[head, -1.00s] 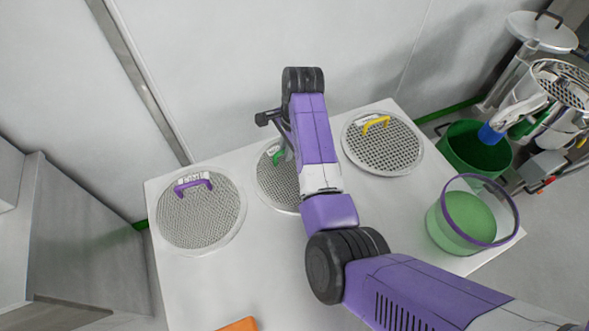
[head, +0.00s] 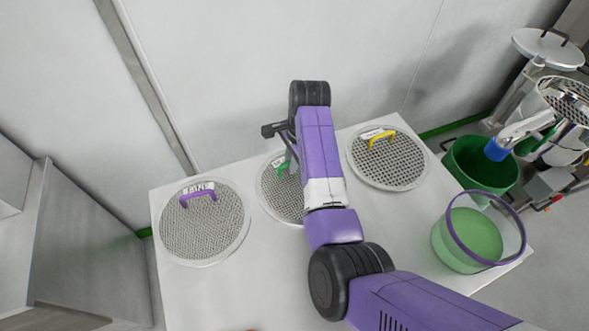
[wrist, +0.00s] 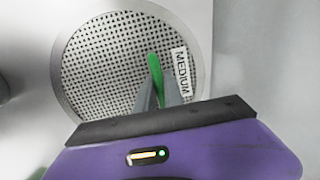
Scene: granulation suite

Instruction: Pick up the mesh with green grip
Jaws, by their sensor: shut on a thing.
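The mesh with green grip (head: 270,196) is a round perforated disc in the middle of the white table, partly hidden behind my arm. In the wrist view the same mesh (wrist: 100,75) shows a label reading MEDIUM and its green grip (wrist: 154,66). My gripper (wrist: 158,88) is shut on the green grip, with a finger on each side of it. In the head view my gripper (head: 290,158) is at the green grip. The mesh appears to lie flat at table level; I cannot tell whether it touches the table.
A mesh with purple grip labelled FINE (head: 204,230) lies to the left, and one with yellow grip (head: 388,165) to the right. A clear tub with purple rim and green contents (head: 470,240) stands at the table's right. A green bucket (head: 482,165) and metal equipment (head: 565,100) are beyond.

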